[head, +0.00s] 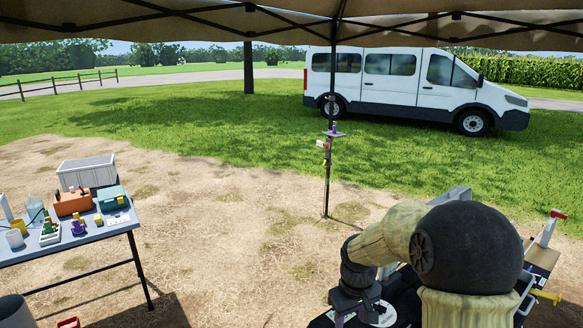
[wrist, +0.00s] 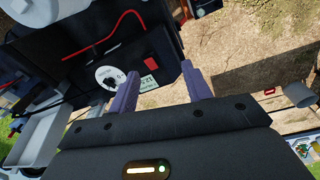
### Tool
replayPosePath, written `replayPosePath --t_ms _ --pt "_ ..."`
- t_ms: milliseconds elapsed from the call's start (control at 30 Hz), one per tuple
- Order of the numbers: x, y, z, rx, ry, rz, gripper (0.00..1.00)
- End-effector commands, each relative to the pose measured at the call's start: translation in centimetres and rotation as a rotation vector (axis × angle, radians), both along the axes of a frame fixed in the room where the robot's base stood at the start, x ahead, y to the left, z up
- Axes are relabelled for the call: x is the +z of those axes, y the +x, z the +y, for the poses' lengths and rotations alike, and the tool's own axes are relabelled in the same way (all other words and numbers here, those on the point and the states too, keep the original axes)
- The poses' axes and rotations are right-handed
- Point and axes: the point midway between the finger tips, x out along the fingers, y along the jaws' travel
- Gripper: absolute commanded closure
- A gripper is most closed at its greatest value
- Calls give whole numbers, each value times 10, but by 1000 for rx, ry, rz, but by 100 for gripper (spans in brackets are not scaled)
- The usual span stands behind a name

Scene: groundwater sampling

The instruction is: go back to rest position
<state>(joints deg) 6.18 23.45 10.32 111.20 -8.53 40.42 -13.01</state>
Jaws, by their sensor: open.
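My gripper (wrist: 160,68) shows in the wrist view as two purple-grey fingers held apart, with nothing between them. Beyond the fingers is a black case with a red cable (wrist: 100,42), a round white disc (wrist: 107,77) and a small display (wrist: 149,84) beside a red button (wrist: 151,63). I cannot tell how far the fingers are from it. In the head view my bent arm fills the lower right, its wrist pointing down. The fingertips are mostly hidden there.
A table (head: 70,252) at left holds a white cooler (head: 87,172), an orange case (head: 73,202), a green case (head: 112,198) and small containers. A thin post (head: 327,180) stands mid-scene. A white van (head: 400,82) is parked behind. Bare ground between table and post is clear.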

Motion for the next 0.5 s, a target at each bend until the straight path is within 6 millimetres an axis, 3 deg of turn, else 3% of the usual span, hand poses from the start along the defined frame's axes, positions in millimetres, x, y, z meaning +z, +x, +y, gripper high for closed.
replayPosePath --t_ms 300,500 --pt "7 -110 -6 -238 43 -88 51" --pt "3 -161 -10 -364 77 -131 51"
